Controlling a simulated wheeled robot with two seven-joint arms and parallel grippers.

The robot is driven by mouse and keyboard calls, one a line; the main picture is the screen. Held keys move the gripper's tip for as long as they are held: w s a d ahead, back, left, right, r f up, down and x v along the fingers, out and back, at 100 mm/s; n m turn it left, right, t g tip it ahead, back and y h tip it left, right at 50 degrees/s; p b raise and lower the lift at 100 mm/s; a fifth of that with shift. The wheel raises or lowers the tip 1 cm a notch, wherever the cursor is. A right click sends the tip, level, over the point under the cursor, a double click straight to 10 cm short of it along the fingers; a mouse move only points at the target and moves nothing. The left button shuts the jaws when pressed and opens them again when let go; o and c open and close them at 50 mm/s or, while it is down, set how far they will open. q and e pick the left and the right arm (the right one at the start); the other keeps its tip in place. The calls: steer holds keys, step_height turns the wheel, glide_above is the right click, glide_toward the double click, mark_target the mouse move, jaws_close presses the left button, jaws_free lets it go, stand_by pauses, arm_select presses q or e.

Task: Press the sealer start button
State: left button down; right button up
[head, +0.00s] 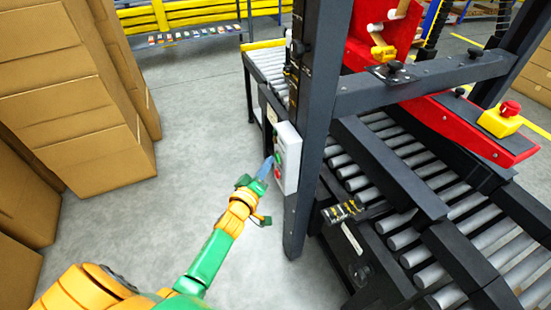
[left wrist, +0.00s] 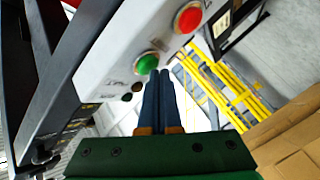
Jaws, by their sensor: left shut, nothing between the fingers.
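The sealer's control box (head: 288,158) is a pale box on the side of a dark upright post. In the left wrist view the box (left wrist: 115,60) carries a green button (left wrist: 147,63) and a red button (left wrist: 188,18). My left gripper (head: 268,166) is shut and empty, its blue fingers pointing at the box's button face. In the left wrist view the fingertips (left wrist: 159,73) are right beside the green button's edge; I cannot tell whether they touch it. My right gripper is not in view.
The sealer's dark frame post (head: 315,120) stands just right of the box. A roller conveyor (head: 400,240) runs to the right. A yellow box with a red emergency knob (head: 510,108) sits on a red arm. Cardboard boxes (head: 75,100) stack at left; the floor between is clear.

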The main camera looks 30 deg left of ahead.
arm_select(q)
steer(key=shift+w+d, duration=0.15)
steer(key=shift+w, duration=0.05)
stand_by(0.3)
steer(key=shift+s+a+p, duration=0.3)
steer(key=shift+s+a, duration=0.2)
steer(key=shift+s, duration=0.05)
steer(key=s+a+p, duration=0.2)
steer(key=s+a, duration=0.2)
steer(key=shift+s, duration=0.3)
stand_by(0.4)
